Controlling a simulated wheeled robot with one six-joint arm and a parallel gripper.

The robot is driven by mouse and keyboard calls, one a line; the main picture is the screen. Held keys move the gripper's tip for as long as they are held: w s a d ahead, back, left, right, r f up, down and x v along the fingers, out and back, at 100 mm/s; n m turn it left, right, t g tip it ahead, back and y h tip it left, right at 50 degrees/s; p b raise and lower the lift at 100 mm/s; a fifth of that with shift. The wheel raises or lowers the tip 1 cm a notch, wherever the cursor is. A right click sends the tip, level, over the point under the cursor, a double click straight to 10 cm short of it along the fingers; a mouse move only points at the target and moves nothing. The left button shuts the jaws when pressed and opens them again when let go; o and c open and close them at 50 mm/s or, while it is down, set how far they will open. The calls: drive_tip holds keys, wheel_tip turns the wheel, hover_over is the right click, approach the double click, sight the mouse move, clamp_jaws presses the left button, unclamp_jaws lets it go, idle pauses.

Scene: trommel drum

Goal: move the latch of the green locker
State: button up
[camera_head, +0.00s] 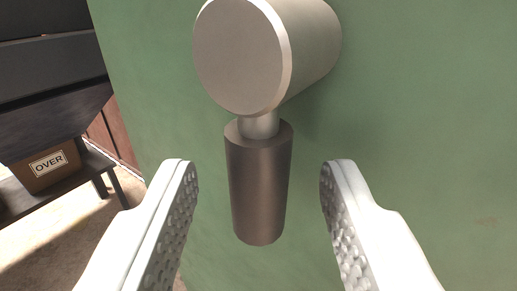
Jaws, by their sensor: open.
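The green locker (420,110) fills most of the view as a flat green face. Its latch has a round, light metal hub (240,55) that stands out from the face. A darker brown-grey cylindrical handle (258,190) hangs down from the hub on a short neck. My gripper (258,185) is open, with one white, bumpy-padded finger on each side of the handle's lower part. Gaps show between the handle and both fingers. The depth between fingertips and handle is hard to judge.
Pale floor (75,225) shows at the lower left.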

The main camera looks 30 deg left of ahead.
drive_tip(key=shift+w+a, duration=0.15)
drive_tip(key=shift+w, duration=0.1)
drive_tip(key=shift+c, duration=0.4)
clamp_jaws()
